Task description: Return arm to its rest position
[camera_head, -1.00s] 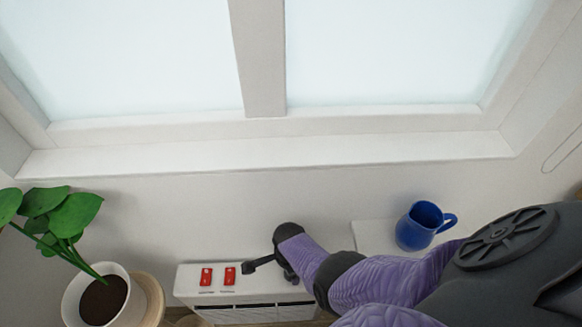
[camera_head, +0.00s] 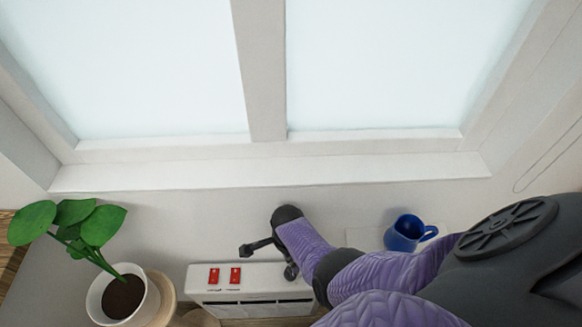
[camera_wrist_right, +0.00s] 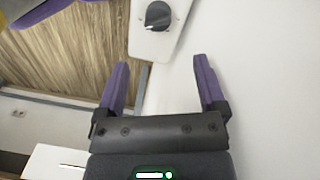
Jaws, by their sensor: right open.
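My right arm (camera_head: 305,245), purple and dark grey, comes in from the right in the head view. Its gripper (camera_head: 268,259) is over or beside the back right part of a white heater (camera_head: 265,278). In the right wrist view the gripper (camera_wrist_right: 161,66) has its two purple fingers wide apart with nothing between them. Beyond the fingertips is a white panel with a black knob (camera_wrist_right: 158,16), apart from the fingers. The arm hides part of the heater's right end. My left gripper is not in view.
Two red switches (camera_head: 224,275) sit on the heater's top. A potted plant (camera_head: 122,297) stands on a round wooden stand at left. A blue mug (camera_head: 404,234) is close beside my arm. A white wall and window sill (camera_head: 270,174) lie behind. Wooden floor (camera_wrist_right: 60,45) shows in the wrist view.

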